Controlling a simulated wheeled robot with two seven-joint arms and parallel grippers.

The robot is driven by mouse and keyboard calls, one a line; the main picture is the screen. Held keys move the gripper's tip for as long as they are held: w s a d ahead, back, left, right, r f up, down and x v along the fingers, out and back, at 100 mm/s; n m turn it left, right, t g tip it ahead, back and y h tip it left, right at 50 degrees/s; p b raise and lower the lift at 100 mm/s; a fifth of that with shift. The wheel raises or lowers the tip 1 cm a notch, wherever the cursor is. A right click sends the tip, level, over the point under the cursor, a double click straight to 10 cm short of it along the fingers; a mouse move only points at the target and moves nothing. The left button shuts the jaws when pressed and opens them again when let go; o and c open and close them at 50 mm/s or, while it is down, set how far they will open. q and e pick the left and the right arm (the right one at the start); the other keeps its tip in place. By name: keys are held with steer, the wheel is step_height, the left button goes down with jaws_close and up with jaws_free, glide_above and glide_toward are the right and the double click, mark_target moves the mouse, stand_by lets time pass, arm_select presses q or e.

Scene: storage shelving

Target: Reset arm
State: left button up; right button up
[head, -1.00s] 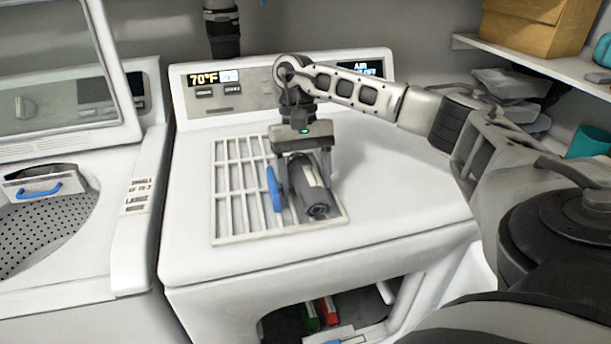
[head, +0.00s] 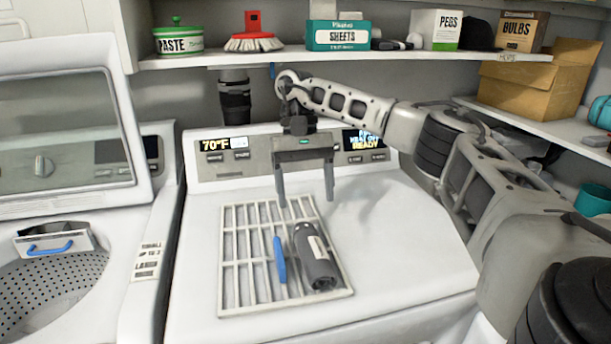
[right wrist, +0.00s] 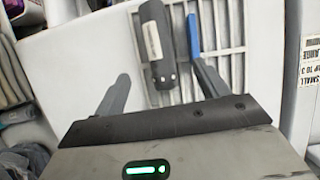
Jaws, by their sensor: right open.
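My right gripper (head: 306,200) hangs over the white machine top (head: 400,235) in the head view, its two fingers spread and empty. Below and in front of it, a dark grey cylinder (head: 316,258) with a pale label lies on the white slatted rack (head: 236,300). My left gripper is not in view.
A shelf (head: 400,55) above holds a paste tub (head: 179,40), a red brush (head: 254,42) and several boxes. A cardboard box (head: 535,85) sits on the right shelf. An open-lidded washer (head: 60,290) stands at left. The machine top right of the rack is clear.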

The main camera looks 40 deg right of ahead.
steer(key=shift+w+d+r, duration=0.15)
steer(key=shift+r, duration=0.3)
